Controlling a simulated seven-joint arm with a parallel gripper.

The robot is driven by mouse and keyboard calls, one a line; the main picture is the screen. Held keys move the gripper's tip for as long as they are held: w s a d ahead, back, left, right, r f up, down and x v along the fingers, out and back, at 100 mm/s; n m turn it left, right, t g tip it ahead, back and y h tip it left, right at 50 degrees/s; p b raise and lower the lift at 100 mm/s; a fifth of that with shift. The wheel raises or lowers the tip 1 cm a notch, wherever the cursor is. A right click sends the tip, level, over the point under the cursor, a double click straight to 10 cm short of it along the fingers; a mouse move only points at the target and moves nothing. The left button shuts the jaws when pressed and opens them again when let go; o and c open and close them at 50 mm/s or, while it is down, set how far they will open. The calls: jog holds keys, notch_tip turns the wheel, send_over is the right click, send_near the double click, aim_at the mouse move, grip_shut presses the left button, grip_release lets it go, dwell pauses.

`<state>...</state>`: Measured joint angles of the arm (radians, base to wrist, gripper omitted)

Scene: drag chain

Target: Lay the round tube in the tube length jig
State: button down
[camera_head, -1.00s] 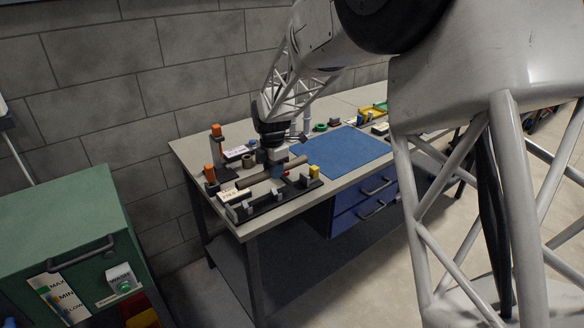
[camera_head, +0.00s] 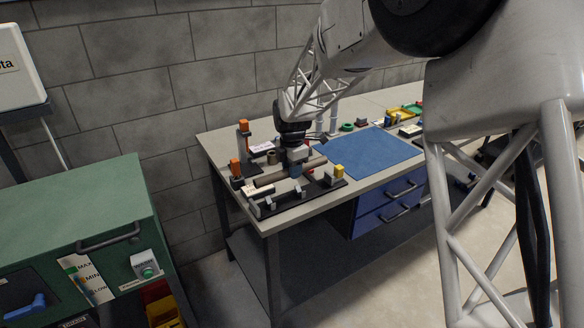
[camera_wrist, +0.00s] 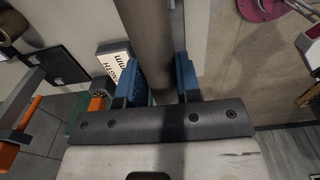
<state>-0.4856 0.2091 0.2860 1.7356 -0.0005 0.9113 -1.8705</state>
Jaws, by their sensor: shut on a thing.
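The round tube (camera_head: 268,179) is a long grey-brown cylinder, held roughly level near the left end of the bench. My gripper (camera_head: 296,171) is shut on it, and its blue fingers (camera_wrist: 158,75) sit on both sides of the tube (camera_wrist: 148,30) in the wrist view. The tube length jig (camera_head: 300,199) is a dark bar with grey upright supports and a yellow block (camera_head: 339,171) at its right end. It lies along the bench's front edge. The tube appears just behind and above the jig; I cannot tell whether they touch.
Orange-topped posts (camera_head: 244,128) stand left of my gripper, near a white label card (camera_head: 262,148). A blue mat (camera_head: 375,152) lies clear to the right. Yellow and green trays (camera_head: 404,111) are at the back right. A green cabinet (camera_head: 80,205) stands apart at front left.

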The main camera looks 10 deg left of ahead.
jog(key=shift+f, duration=2.2)
jog(key=shift+f, duration=1.55)
dwell(1.1)
dwell(0.3)
jog(key=c, duration=0.7)
grip_release()
jog(key=shift+c, duration=0.2)
jog(key=shift+r, duration=3.9)
jog(key=shift+d, duration=0.1)
